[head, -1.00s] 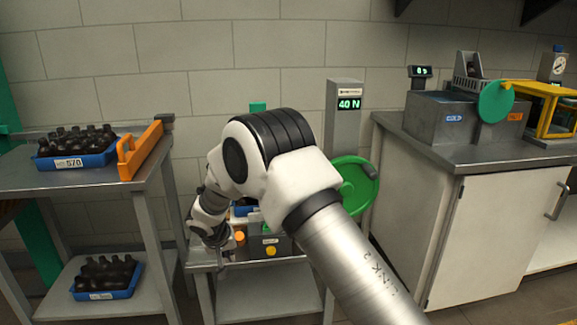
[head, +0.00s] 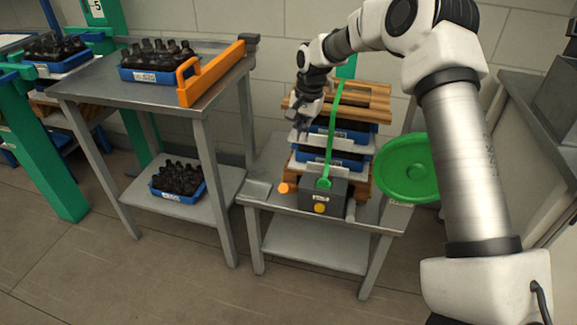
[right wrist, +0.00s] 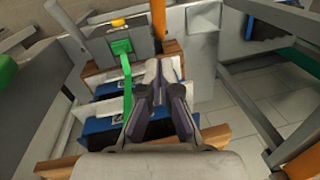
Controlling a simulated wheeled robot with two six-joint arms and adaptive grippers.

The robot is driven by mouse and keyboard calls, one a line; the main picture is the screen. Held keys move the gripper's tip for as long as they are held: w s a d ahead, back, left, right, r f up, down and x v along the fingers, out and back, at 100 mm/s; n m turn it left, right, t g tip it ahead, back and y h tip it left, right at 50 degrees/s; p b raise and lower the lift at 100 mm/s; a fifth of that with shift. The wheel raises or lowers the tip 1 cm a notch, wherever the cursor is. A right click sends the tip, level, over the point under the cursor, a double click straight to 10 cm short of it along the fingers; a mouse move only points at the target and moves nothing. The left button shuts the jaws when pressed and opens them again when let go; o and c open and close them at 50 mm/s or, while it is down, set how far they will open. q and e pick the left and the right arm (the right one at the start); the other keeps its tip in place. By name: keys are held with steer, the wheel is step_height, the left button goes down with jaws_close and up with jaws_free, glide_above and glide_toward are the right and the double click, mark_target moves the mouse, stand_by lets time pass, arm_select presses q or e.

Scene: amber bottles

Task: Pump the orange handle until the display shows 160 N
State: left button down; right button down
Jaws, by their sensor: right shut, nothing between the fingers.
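A round orange knob (head: 284,188) shows at the left side of a grey box (head: 328,200) on the small metal table. In the right wrist view an orange bar (right wrist: 158,17) stands beside that box; it looks like the same handle. My right gripper (head: 303,132) is shut and empty, pointing down above the left side of the stacked trays, behind and above the knob and apart from it. Its fingers (right wrist: 160,108) also show closed in the right wrist view. The force display is out of view now. My left gripper is not in view.
A green bar (head: 333,130) rises from the box along the stack of blue trays (head: 345,158) and wooden pallet (head: 365,98). A green disc (head: 408,168) is at the right. A left table (head: 80,84) holds bottle trays and an orange rail (head: 212,75). The front floor is clear.

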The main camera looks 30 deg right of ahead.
glide_above(290, 185)
steer(key=w+d, duration=0.2)
steer(key=d, duration=0.1)
step_height(290, 185, down, 11)
steer(key=shift+s+a+f+b, duration=0.45)
steer(key=shift+a+f, duration=0.3)
steer(key=shift+a, duration=0.2)
steer(key=shift+s+a+f, duration=0.2)
steer(key=shift+a+f, duration=0.05)
steer(key=shift+f, duration=0.05)
steer(key=shift+a, duration=0.1)
